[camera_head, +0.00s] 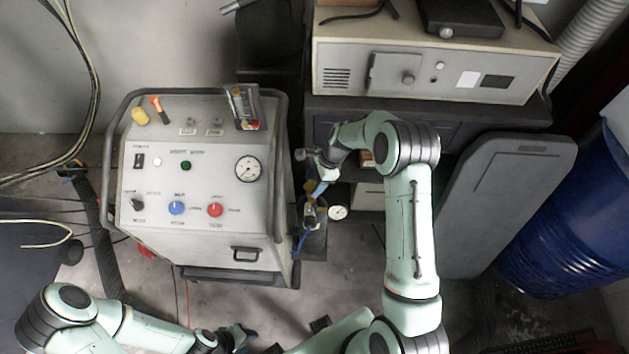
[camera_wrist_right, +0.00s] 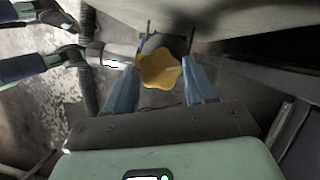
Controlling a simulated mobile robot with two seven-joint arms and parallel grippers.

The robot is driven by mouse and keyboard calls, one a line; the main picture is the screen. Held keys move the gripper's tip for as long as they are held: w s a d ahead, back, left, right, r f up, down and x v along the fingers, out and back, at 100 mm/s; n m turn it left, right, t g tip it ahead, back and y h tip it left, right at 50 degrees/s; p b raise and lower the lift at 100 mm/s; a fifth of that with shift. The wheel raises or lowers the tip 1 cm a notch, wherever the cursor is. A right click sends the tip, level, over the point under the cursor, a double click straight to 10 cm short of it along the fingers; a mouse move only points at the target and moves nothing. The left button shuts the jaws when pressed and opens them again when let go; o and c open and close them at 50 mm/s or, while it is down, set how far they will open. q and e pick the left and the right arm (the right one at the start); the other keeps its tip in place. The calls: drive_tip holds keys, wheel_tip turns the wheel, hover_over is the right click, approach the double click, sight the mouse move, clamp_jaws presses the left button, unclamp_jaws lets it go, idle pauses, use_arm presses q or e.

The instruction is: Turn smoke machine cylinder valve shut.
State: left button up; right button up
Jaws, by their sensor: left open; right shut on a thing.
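The valve's yellow lobed knob (camera_wrist_right: 159,71) sits between the two blue-grey fingers of my right gripper (camera_wrist_right: 160,86) in the right wrist view. The gripper is shut on the knob. In the head view, my right gripper (camera_head: 317,189) reaches down over the top of the dark cylinder (camera_head: 314,243), beside the grey machine. There the knob is mostly hidden by the gripper. A small white-faced gauge (camera_head: 338,212) sits to the right of the valve. My left gripper (camera_head: 247,338) is open and empty, low at the bottom edge, away from the cylinder.
The grey control machine (camera_head: 222,222) with a dark tube frame stands left of the cylinder. A shelf with a beige box (camera_head: 345,78) is behind. A grey panel (camera_head: 505,200) and a blue drum (camera_head: 575,235) stand at right. Hoses run along the left.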

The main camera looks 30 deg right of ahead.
drive_tip(key=m+t, duration=0.1)
drive_tip(key=m, duration=0.1)
drive_tip(key=shift+s+a+m, duration=0.1)
drive_tip(key=shift+s+m, duration=0.05)
drive_tip(key=shift+m, duration=0.25)
drive_tip(key=shift+m+t, duration=0.3)
drive_tip(key=shift+m, duration=0.3)
drive_tip(key=o, duration=1)
drive_tip(key=shift+h, duration=0.3)
drive_tip(key=shift+o, duration=0.2)
use_arm(q)
drive_tip(key=shift+w+r+p, duration=0.6)
drive_tip(key=shift+r, duration=0.1)
use_arm(e)
drive_tip(key=v, duration=1.3)
drive_tip(key=shift+d+r, duration=0.2)
